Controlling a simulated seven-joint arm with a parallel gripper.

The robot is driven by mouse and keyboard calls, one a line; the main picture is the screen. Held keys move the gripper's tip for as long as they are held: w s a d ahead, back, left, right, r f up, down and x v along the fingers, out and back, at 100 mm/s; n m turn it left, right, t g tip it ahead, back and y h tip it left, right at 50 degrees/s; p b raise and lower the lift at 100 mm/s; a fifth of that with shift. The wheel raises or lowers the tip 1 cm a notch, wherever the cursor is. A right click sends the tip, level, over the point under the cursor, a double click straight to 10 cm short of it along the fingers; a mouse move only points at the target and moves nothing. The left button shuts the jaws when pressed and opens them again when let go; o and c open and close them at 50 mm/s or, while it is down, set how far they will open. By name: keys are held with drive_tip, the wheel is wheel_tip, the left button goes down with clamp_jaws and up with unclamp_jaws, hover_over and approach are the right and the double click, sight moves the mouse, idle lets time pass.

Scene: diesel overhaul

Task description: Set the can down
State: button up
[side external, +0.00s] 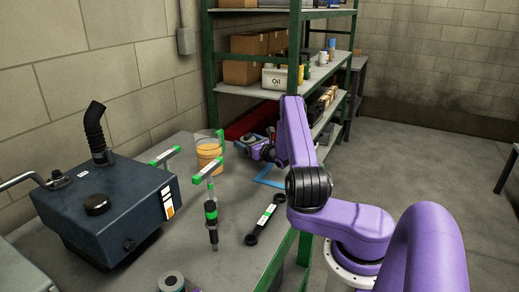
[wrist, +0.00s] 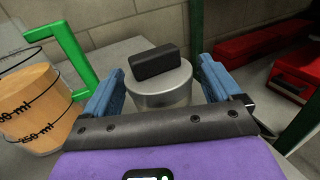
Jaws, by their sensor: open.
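A silver round can (wrist: 160,97) with a black block (wrist: 158,61) on its top stands upright in the wrist view, between the two blue fingers of my gripper (wrist: 160,76). The fingers are spread on either side of the can, and a small gap shows at its right. The can's lower part is hidden by my gripper body. In the side view my gripper (side external: 257,148) is low over the far end of the grey workbench (side external: 190,150). There the can is small and mostly hidden, so I cannot tell its base contact.
A clear jug of amber liquid (side external: 208,152) with a green handle stands left of my gripper. Tools (side external: 264,218), a dark tank (side external: 105,205) and a green shelf (side external: 294,70) surround the area. A red toolbox (wrist: 298,75) lies right.

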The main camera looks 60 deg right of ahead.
drive_tip(key=v, duration=1)
drive_tip(key=shift+s, duration=0.1)
